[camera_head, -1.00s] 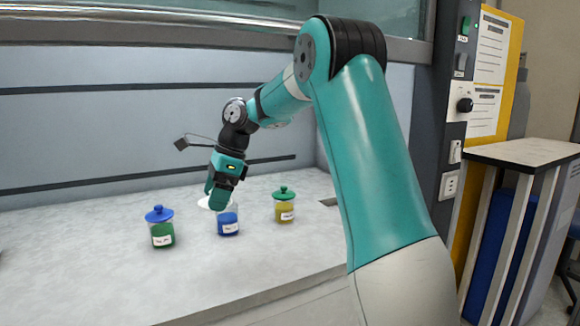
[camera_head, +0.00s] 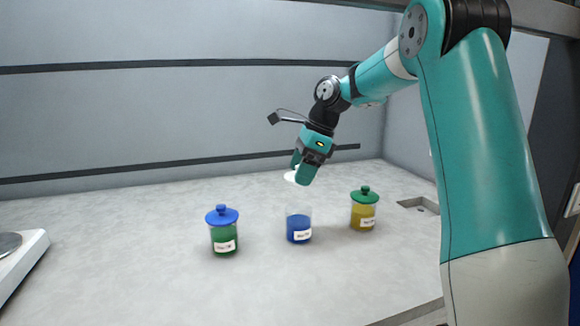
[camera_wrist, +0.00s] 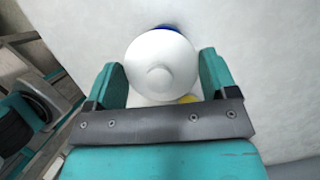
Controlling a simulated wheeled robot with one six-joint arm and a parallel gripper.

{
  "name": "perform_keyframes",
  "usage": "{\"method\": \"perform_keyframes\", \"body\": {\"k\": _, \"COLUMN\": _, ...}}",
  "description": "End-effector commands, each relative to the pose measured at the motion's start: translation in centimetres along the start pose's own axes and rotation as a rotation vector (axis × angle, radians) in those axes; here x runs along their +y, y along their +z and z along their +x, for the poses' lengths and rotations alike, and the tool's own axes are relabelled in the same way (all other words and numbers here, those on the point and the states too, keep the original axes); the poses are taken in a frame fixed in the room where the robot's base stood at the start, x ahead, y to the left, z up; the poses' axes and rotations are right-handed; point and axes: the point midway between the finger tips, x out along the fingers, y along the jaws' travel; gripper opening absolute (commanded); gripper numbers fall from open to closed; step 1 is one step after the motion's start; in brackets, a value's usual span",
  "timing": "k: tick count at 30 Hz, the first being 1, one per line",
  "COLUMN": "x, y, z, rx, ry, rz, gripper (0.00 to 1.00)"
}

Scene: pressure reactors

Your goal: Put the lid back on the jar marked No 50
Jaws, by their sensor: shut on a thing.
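A white lid (camera_head: 291,175) is held in my gripper (camera_head: 302,172). In the wrist view the round white lid (camera_wrist: 161,66) with its centre knob sits between the two fingers of my gripper (camera_wrist: 165,82). An open glass jar with blue contents (camera_head: 298,228) stands upright on the bench, below and apart from the lid. A jar with green contents and a blue lid (camera_head: 223,232) stands to its left. A jar with yellow contents and a green lid (camera_head: 364,210) stands to its right. The jar labels are too small to read.
The pale bench top (camera_head: 140,240) is clear between the jars and the left side. A white device with a round metal plate (camera_head: 22,258) sits at the left edge. A sink-like recess (camera_head: 418,204) lies right of the jars. The back wall stands behind.

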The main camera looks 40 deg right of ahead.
Motion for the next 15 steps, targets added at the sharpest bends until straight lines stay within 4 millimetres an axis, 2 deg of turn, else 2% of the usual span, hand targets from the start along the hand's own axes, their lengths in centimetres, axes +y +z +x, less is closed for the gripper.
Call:
{"method": "perform_keyframes", "body": {"k": 7, "x": 0.2, "y": 0.6, "z": 1.5, "rx": 0.000, "ry": 0.006, "rz": -0.016, "gripper": 0.57}}
{"method": "perform_keyframes", "body": {"k": 15, "x": 0.2, "y": 0.0, "z": 3.3, "rx": 0.001, "ry": 0.007, "rz": -0.019, "gripper": 0.57}}
